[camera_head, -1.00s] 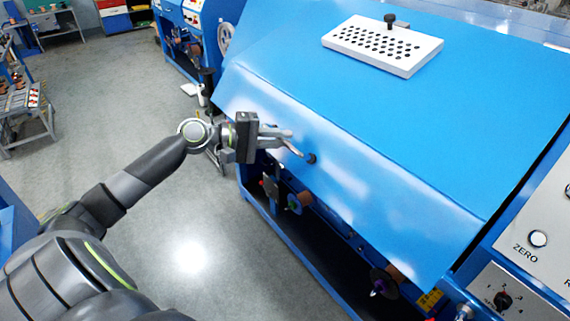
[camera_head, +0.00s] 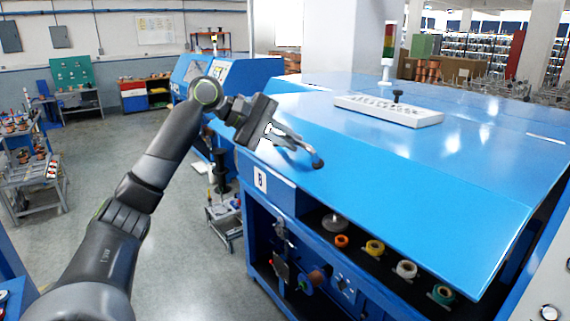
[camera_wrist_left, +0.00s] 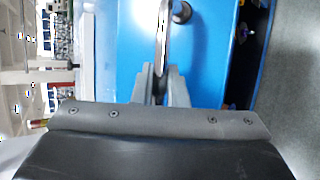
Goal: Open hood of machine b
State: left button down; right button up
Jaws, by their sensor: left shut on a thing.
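The blue hood (camera_head: 400,165) of machine b, with a label plate (camera_head: 261,180) on the machine's side, is tilted up. Its front edge is clear of the body, and coloured spools show beneath it. A small dark knob (camera_head: 318,162) sits on the hood near its left front edge. My left gripper (camera_head: 300,146) is shut at this knob, with its fingers over the hood. The left wrist view shows the fingers (camera_wrist_left: 162,40) together over blue hood and the knob (camera_wrist_left: 182,11) by their tips; the exact contact is unclear. My right gripper is not in view.
A white perforated block (camera_head: 388,110) with a dark knob lies on top of the machine. Another blue machine (camera_head: 235,75) stands behind on the left. A small cart (camera_head: 225,215) and a shelf rack (camera_head: 35,170) stand on the left. The grey floor between is open.

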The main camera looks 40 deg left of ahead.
pick_arm(q)
notch_tip(320, 180, up, 17)
jog(key=w+d+g, duration=0.1)
jog(key=w, duration=0.2)
jog(key=shift+f+g+y, duration=0.2)
jog(key=shift+g+y, duration=0.1)
jog(key=shift+y, duration=0.1)
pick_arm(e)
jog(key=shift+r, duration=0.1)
pick_arm(q)
jog(key=c, duration=1.5)
grip_release()
jog(key=shift+w, duration=0.1)
jog(key=shift+o, duration=0.2)
